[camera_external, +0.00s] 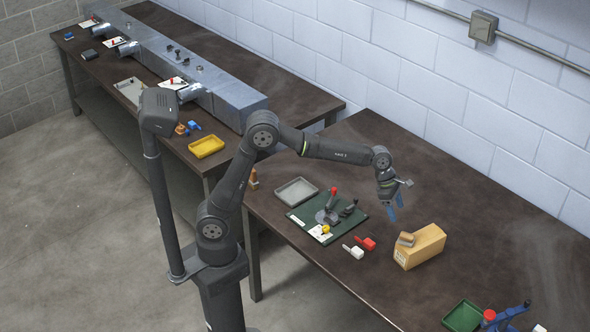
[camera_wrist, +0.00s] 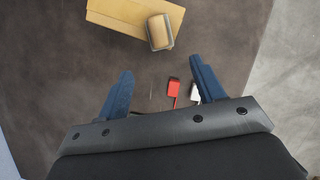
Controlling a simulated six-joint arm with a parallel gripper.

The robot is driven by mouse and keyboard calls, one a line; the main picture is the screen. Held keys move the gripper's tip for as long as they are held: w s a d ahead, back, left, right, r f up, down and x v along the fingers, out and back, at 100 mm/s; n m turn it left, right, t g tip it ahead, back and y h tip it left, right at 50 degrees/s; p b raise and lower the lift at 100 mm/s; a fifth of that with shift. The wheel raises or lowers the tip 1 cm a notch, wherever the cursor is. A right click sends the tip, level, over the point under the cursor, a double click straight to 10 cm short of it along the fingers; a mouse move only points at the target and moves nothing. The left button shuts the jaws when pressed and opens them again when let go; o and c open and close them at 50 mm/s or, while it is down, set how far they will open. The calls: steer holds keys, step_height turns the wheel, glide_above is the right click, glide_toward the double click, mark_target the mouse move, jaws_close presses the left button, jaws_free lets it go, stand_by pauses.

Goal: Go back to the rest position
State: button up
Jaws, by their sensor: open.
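My gripper (camera_external: 394,210) is raised above the dark near table (camera_external: 470,190), with its blue fingers pointing down, behind and left of a cardboard box. In the wrist view the two blue fingers of my gripper (camera_wrist: 162,80) stand wide apart with nothing between them. The cardboard box (camera_external: 423,249) lies on the table, and a small tan and grey block (camera_external: 406,239) rests on its left end. The box (camera_wrist: 112,14) and the block (camera_wrist: 160,32) also show in the wrist view, beyond the fingertips. My arm is bent and reaches out over the table.
A red-handled tool (camera_external: 366,243) and a white one (camera_external: 354,252) lie left of the box. A green mat (camera_external: 345,229) holds a small fixture, with a grey tray (camera_external: 296,191) behind. A green tray (camera_external: 463,315) stands at front right. The table's back right is clear.

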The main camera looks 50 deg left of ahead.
mark_target(404, 234)
steer(key=x, duration=1.1)
steer(key=shift+d+f, duration=0.1)
steer(key=shift+f, duration=0.3)
steer(key=shift+w+d+r, duration=0.1)
steer(key=shift+d+r, duration=0.05)
steer(key=shift+r, duration=1.65)
